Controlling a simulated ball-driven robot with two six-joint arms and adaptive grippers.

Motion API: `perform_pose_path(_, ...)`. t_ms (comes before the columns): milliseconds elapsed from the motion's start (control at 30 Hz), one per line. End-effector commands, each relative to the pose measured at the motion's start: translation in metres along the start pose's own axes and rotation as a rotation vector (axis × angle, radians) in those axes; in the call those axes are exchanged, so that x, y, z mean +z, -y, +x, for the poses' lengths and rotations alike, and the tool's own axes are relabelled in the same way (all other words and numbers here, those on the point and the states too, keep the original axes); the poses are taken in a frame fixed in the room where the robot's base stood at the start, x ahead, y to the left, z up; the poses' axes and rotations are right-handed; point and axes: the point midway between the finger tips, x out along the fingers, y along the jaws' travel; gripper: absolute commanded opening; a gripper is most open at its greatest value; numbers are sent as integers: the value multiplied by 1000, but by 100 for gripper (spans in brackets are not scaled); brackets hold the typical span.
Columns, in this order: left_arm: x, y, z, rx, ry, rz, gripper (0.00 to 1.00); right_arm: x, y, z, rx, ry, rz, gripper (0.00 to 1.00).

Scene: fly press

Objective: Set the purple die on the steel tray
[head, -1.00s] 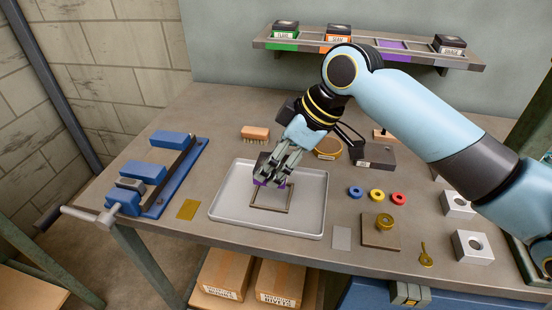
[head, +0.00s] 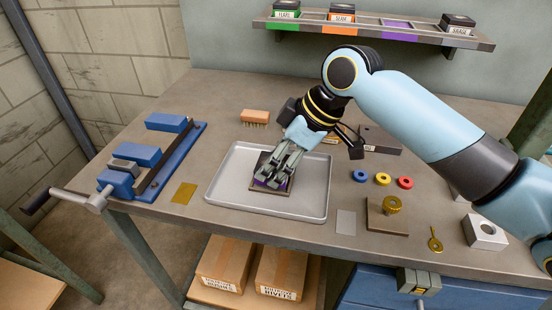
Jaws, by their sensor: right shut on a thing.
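The steel tray (head: 222,198) lies on the bench at the middle, a shallow grey tray with a raised rim. My left gripper is not in view.
A blue vise-like tool (head: 150,190) stands left of the tray, a brush (head: 255,117) behind it. Blue, yellow and red rings (head: 382,178) and a wooden block (head: 388,222) lie to the right. A shelf (head: 375,32) above holds dies and an empty purple slot (head: 398,28).

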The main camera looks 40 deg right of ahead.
Motion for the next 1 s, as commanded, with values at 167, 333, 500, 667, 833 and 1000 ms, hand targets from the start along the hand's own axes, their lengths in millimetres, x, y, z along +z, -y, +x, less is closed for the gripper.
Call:
perform_pose_path(167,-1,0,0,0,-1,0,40,-1,0,-1,1,-3,-1,0)
perform_pose_path(333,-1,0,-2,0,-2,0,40,-2,0,-1,1,-3,-1,0)
perform_pose_path(500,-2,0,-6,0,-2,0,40,-2,0,-2,1,-3,-1,0)
perform_pose_path(667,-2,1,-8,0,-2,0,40,-2,0,-2,1,-3,-1,0)
perform_pose_path(833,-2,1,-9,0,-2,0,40,-2,0,-2,1,-3,-1,0)
perform_pose_path(1000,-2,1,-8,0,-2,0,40,-2,0,-2,1,-3,-1,0)
